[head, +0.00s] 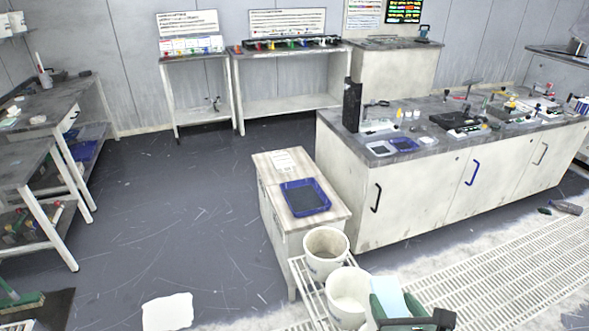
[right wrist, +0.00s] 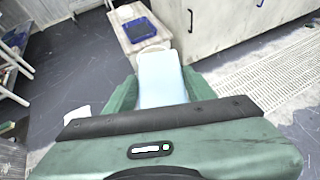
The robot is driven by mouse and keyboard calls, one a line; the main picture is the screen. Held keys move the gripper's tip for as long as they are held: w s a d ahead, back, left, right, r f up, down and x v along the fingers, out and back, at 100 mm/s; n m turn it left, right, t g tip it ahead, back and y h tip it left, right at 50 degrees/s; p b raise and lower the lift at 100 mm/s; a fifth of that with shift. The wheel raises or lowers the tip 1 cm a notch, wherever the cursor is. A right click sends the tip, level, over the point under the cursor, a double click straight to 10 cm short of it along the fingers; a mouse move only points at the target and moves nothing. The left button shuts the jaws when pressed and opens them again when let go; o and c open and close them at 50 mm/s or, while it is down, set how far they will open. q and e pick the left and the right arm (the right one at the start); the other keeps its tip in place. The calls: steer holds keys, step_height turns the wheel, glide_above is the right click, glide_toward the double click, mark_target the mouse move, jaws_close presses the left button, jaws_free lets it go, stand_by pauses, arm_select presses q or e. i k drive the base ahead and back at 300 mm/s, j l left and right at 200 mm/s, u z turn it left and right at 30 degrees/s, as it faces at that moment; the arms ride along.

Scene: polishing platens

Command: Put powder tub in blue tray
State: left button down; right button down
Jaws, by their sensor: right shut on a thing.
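The blue tray (head: 327,190) lies on top of a low wooden-topped cabinet in the middle of the head view. It looks empty, with a dark floor inside, and it also shows at the top of the right wrist view (right wrist: 153,23). My right gripper (head: 392,300) is at the bottom of the head view, in front of the cabinet and to its right. Its green fingers are shut on a pale blue thing (right wrist: 162,80), apparently the powder tub, also visible in the head view (head: 388,293). Its lower part is hidden. My left gripper is not in view.
Two white buckets (head: 326,252) (head: 347,290) stand on a wire rack between my right gripper and the cabinet. A white paper (head: 283,160) lies behind the tray. A long counter (head: 400,200) with tools and small trays stands right. Open floor lies left.

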mark_target(304, 200)
steer(key=i+j, duration=0.3)
steer(key=i, duration=0.25)
steer(key=i+j+z, duration=0.1)
steer(key=i+j, duration=0.25)
steer(key=i, duration=0.15)
steer(key=i+j+z, duration=0.1)
steer(key=i+j, duration=0.25)
steer(key=i, duration=0.2)
steer(key=i+j+z, duration=0.15)
steer(key=i, duration=0.3)
steer(key=i+j+z, duration=0.1)
steer(key=i, duration=0.35)
steer(key=i+j, duration=0.05)
steer(key=j, duration=0.05)
